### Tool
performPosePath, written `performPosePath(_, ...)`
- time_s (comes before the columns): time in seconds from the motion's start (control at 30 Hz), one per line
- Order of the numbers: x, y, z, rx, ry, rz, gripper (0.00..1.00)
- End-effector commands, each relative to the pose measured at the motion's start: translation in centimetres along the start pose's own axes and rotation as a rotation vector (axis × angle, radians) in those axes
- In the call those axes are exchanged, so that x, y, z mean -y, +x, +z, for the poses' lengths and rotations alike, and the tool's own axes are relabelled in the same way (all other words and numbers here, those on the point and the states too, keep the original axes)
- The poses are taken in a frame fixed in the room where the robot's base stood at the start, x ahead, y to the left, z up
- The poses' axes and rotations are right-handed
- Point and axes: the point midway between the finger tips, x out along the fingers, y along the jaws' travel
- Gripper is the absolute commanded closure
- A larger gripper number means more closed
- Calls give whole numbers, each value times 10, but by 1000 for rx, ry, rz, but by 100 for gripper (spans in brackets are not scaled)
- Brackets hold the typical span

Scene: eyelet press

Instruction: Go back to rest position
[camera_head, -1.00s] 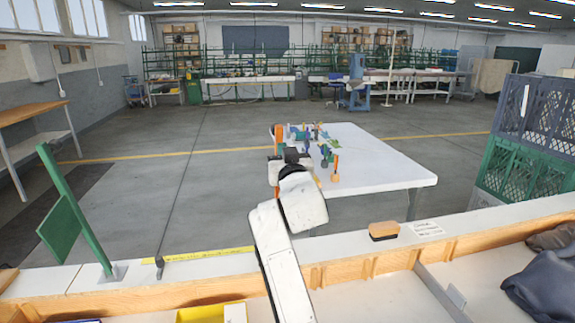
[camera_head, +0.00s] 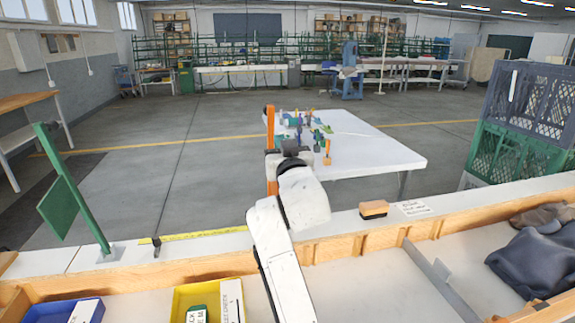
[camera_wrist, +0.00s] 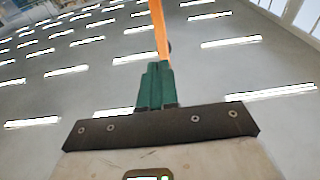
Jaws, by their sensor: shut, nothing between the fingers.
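My gripper (camera_head: 269,112) stands upright in the head view, its narrow orange fingers pointing up above the white arm. It is in front of the left end of the white table and holds nothing. In the wrist view the orange fingers (camera_wrist: 158,25) are together as one strip above a green base, with the ceiling and its lamps behind them. Nothing touches the fingertips.
A white table (camera_head: 375,155) with several small coloured tools stands beyond my arm. Nearer is a wood-edged bench (camera_head: 345,245) with a brush (camera_head: 373,209), a yellow bin (camera_head: 180,300) and dark cloth (camera_head: 535,262). Stacked crates (camera_head: 530,110) are at right. Open floor lies left of the table.

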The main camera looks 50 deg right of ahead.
Motion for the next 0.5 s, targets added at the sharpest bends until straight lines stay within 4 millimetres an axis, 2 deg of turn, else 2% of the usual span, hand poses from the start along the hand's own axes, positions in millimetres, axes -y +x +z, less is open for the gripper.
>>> performPosePath(0.3,1,-50,4,0,-1,-2,100)
performPosePath(0.5,0,-64,3,0,0,0,100)
